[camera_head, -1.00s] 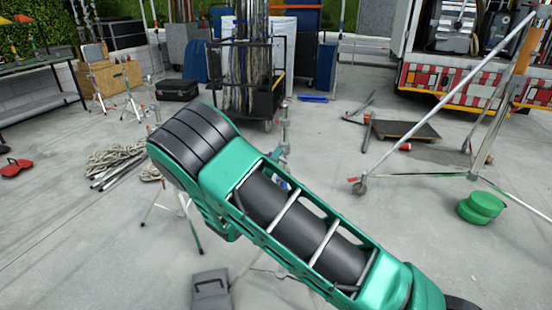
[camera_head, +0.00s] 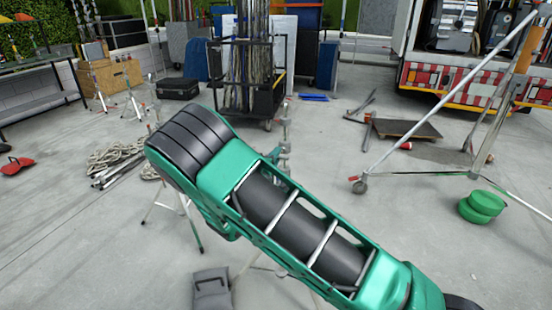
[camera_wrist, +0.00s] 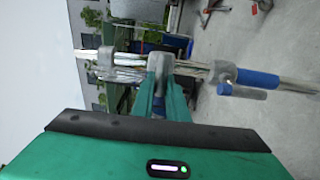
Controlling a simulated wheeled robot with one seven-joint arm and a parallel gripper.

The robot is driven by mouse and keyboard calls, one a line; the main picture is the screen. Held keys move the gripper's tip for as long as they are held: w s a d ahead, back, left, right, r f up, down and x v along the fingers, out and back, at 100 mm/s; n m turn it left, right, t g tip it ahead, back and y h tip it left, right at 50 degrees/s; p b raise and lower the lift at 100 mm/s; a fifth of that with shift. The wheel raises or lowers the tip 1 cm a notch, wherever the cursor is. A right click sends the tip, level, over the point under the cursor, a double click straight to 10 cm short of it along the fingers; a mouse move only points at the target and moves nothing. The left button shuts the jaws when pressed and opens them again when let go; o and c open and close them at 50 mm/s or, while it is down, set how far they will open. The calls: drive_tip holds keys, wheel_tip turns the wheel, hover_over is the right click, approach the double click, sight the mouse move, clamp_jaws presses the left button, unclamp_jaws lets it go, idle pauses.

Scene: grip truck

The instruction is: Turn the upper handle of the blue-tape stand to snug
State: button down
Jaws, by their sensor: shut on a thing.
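In the wrist view the stand (camera_wrist: 208,68) runs sideways across the picture as a grey metal tube with clamps. A blue tape band (camera_wrist: 262,80) wraps it right of the middle. My gripper (camera_wrist: 161,88) has its green fingers closed around the grey upper handle (camera_wrist: 160,64), which hides part of the tube. A second collar with a blue-tipped handle (camera_wrist: 238,91) sits beside the tape. How tight the handle is cannot be seen.
A black cart (camera_head: 252,80) of poles stands behind the stand. A tripod stand (camera_head: 178,205) and coiled rope (camera_head: 112,158) are at left. A grey sandbag (camera_head: 211,288) lies in front. Green discs (camera_head: 482,206) lie at right. Concrete between is open.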

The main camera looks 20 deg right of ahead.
drive_tip(key=shift+a+f, duration=0.15)
drive_tip(key=shift+a, duration=0.05)
drive_tip(key=c, duration=1.7)
unclamp_jaws()
drive_tip(key=shift+c, duration=0.2)
drive_tip(key=shift+d, duration=0.1)
drive_tip(key=v, duration=1)
drive_tip(key=shift+s, duration=0.25)
